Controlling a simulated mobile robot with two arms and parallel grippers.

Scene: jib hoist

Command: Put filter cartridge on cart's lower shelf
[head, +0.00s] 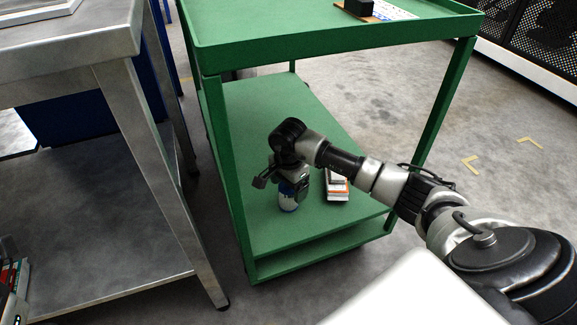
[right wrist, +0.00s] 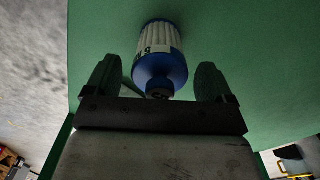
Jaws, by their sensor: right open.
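The filter cartridge (head: 287,201), a white pleated cylinder with blue ends, appears to stand on the green cart's lower shelf (head: 255,115) near its front end. My right gripper (head: 290,179) is at the cartridge and hides its upper part in the head view. In the right wrist view the cartridge (right wrist: 162,58) shows its blue end and dark cap towards me, between the two fingers. The right gripper (right wrist: 158,78) is open, with a gap visible on either side of the cartridge. My left gripper is not in view.
A stack of small orange and white boxes (head: 337,187) lies on the lower shelf right of the cartridge. The cart's upper tray (head: 300,35) and green posts frame the shelf. A steel table (head: 100,215) stands at left. The shelf's rear half is clear.

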